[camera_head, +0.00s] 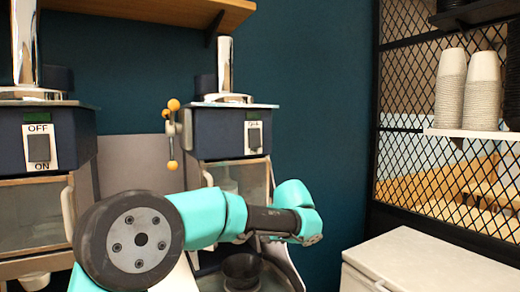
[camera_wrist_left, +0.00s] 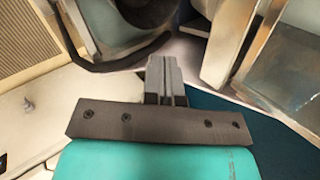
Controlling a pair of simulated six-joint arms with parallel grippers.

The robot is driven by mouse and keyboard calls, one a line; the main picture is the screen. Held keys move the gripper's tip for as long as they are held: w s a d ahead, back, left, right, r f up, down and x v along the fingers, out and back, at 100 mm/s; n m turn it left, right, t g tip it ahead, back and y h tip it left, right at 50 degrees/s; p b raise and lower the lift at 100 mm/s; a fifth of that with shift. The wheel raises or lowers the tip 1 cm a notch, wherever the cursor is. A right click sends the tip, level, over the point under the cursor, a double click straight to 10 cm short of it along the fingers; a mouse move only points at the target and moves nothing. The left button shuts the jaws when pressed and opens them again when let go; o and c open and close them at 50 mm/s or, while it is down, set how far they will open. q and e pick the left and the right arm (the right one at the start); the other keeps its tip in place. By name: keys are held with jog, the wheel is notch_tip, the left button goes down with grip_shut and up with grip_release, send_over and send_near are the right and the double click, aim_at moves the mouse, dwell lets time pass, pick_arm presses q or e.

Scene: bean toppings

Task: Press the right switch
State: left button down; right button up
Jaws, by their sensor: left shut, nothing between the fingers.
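The right switch (camera_head: 254,137) is a dark rocker on a pale label at the front of the right dispenser (camera_head: 217,136). A similar left switch (camera_head: 39,148), with OFF above and ON below, is on the left dispenser (camera_head: 12,137). My left arm reaches across the front of the right dispenser, and its wrist is below and to the right of the right switch, apart from it. In the left wrist view my left gripper (camera_wrist_left: 165,72) is shut and empty; its fingers are hard to make out in the head view. My right gripper is not in view.
A yellow-knobbed handle (camera_head: 172,135) sticks out at the right dispenser's left side. A dark bowl (camera_head: 242,268) is below that dispenser. A white chest (camera_head: 435,262) stands at the lower right, and stacked cups (camera_head: 466,90) are on a shelf before black mesh.

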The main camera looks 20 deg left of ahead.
pick_arm(q)
notch_tip(320, 180, up, 14)
jog(key=d+m+t+y, duration=0.3)
jog(key=m+t, duration=0.1)
jog(key=m, duration=0.5)
jog(key=m+t+y, duration=0.3)
jog(key=m, duration=0.4)
send_near(257, 146)
jog(key=v, duration=0.7)
jog(key=shift+w+r, duration=0.1)
jog(key=shift+w, duration=0.25)
jog(key=shift+a, duration=0.1)
jog(key=x, duration=1.4)
jog(key=shift+s+a, duration=0.15)
jog(key=shift+s, duration=0.1)
jog(key=shift+w, duration=0.1)
